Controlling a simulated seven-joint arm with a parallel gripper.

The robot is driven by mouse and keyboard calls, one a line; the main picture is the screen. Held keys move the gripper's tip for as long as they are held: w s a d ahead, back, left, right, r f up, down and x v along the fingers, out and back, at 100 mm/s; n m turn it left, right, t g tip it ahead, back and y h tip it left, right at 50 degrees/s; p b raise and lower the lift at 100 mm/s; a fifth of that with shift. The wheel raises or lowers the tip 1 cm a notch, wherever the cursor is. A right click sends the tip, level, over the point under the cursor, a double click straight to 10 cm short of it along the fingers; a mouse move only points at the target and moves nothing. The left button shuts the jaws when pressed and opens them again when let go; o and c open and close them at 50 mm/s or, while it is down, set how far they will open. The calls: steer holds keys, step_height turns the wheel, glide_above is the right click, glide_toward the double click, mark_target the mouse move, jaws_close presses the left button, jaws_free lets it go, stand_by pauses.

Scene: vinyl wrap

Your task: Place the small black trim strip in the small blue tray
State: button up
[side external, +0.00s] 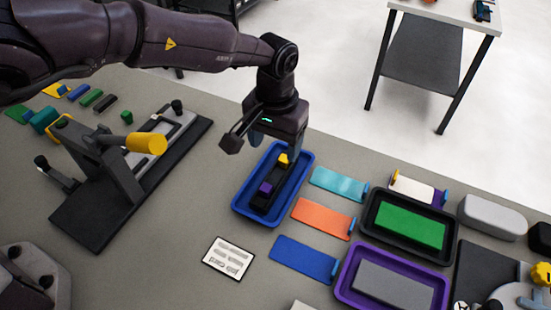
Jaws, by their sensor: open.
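The small blue tray (241,208) sits on the grey table near the middle. A long black piece (276,179) lies in it, with a purple block (265,188) and a yellow block (284,158) on it. I cannot tell for sure whether this piece is the trim strip. A small black strip-like piece (105,104) also lies at the back left, in a row of coloured pieces. My gripper (275,146) is open and points down over the far end of the blue tray. Whether its fingers touch anything there cannot be told.
A black fixture with a yellow-handled lever (146,144) stands left. Teal (338,184), orange (321,218) and blue (303,259) flat pieces lie right of the tray. Beyond are a black tray (375,235) and a purple tray (345,290). A white job card (229,258) lies in front.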

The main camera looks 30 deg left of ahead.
steer(key=shift+r, duration=1.25)
steer(key=shift+r, duration=0.1)
steer(key=s+a+r+n+t+h, duration=0.1)
steer(key=s+a+r, duration=0.2)
steer(key=a+r, duration=0.65)
steer(key=s+a+r+t+h, duration=0.1)
steer(key=s+a+r, duration=0.3)
steer(key=a+r, duration=0.5)
steer(key=s+a+r+t, duration=0.1)
steer(key=s+a, duration=0.2)
steer(key=s, duration=0.3)
steer(key=s+a+r+t+y, duration=0.1)
steer(key=s+a, duration=0.2)
steer(key=s, duration=0.4)
steer(key=s+a+r+m+t+y, duration=0.1)
steer(key=s+a, duration=0.2)
steer(key=s, duration=0.3)
steer(key=shift+s+a+t, duration=0.2)
steer(key=shift+a+t, duration=0.1)
steer(key=shift+a, duration=0.05)
steer(key=shift+r, duration=0.15)
